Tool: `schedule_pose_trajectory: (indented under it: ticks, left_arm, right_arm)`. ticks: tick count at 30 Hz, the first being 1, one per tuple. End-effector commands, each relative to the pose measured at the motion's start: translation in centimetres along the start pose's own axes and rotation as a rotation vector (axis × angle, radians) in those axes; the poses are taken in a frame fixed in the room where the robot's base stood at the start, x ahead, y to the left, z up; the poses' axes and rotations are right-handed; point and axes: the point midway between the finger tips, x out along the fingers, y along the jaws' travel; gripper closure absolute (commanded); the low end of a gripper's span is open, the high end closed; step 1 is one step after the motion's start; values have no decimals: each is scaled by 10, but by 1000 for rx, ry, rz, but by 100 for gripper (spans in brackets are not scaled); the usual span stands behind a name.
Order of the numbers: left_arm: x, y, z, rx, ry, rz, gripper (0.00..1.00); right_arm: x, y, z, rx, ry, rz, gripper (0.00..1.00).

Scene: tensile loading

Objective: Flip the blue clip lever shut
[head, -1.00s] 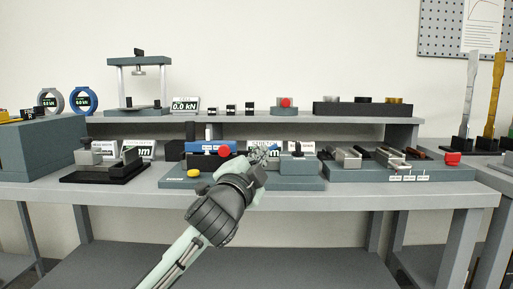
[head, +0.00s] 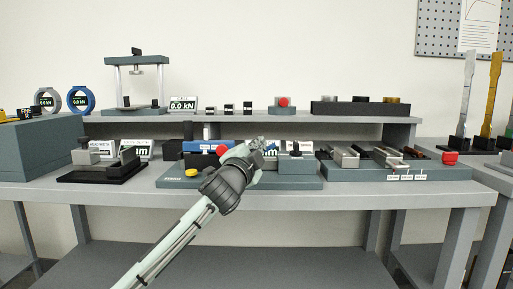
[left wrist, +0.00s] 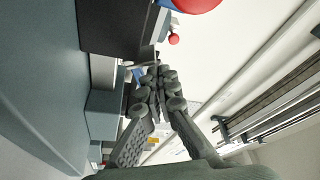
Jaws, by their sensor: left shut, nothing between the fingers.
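A blue part (head: 205,146) with a red knob (head: 221,150) sits on the grey base plate (head: 185,183) on the bench. In the left wrist view, blue shows at the top edge (left wrist: 164,4) beside a large red knob. A small blue piece (left wrist: 138,75) shows just left of my fingertips there; I cannot tell which blue piece is the clip lever. My left gripper (head: 258,145) is shut and empty over the base plate, right of the blue part. It also shows in the left wrist view (left wrist: 158,72). My gripper hides part of the fixture. My right gripper is not in view.
A grey block (head: 297,168) stands right of my gripper on the same plate. A yellow button (head: 191,173) is at its front left. A display stands behind. A black clamp fixture (head: 105,168) is to the left, and a specimen tray (head: 400,172) to the right.

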Motion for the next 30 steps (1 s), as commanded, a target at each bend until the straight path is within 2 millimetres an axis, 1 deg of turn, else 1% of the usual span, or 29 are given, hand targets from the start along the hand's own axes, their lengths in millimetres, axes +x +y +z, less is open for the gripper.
schedule_pose_trajectory:
  ticks: [5, 16, 17, 24, 25, 26, 30]
  left_arm:
    - [-3, 0, 7, -2, 0, 1, 100]
    - [-3, 1, 7, -10, 1, -1, 100]
    - [-3, 2, 7, -16, 1, -3, 100]
    - [-5, 2, 11, -110, 1, -35, 100]
    - [-5, 1, 13, -137, -1, -42, 100]
    - [-5, -3, 13, -135, -1, -45, 100]
    - [-6, -4, 15, -132, -2, -44, 100]
  right_arm:
    - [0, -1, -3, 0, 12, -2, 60]
    - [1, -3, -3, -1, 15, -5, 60]
    - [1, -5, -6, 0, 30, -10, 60]
    - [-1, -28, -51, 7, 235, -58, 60]
    - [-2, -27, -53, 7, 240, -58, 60]
    - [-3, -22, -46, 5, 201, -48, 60]
    - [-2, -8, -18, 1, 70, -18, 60]
